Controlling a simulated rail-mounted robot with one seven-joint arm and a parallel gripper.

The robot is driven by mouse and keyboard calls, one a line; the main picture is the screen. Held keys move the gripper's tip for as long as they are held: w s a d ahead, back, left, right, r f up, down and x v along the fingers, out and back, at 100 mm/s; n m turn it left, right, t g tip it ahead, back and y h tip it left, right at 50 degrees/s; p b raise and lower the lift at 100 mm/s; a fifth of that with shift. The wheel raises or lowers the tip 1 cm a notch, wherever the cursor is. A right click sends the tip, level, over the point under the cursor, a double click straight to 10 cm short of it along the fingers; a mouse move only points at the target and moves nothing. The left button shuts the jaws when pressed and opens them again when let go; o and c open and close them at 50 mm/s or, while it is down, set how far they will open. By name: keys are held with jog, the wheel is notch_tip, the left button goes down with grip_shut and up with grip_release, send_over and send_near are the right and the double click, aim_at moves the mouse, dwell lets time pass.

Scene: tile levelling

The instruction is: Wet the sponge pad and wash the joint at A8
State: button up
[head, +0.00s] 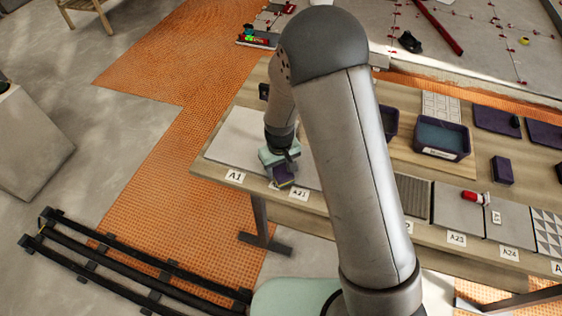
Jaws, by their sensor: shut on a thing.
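My gripper (279,160) is at the end of the bent arm, above the left end of the wooden bench. It is shut on a small dark purple block with a yellowish edge, which looks like the sponge pad (284,175). The block is over or just above the pale tile near the A1 and A21 labels; I cannot tell if it touches. A dark purple tub with blue-grey water (441,138) stands on the bench to the right of my arm. No A8 label is readable, and my arm hides the middle of the bench.
The wooden bench (405,155) carries a large pale tile (232,143), dark trays (497,120), a small purple block (502,170) and a red-and-white item (475,196). Sample tiles line the front edge. A tiled floor with red clips (490,45) lies behind. Black rails (130,260) cross the lower left.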

jog(key=shift+s+a, duration=0.2)
jog(key=shift+s, duration=0.5)
jog(key=shift+s+r, duration=0.15)
jog(key=shift+s, duration=0.1)
jog(key=shift+r+p, duration=2.25)
jog(key=shift+r, duration=1.7)
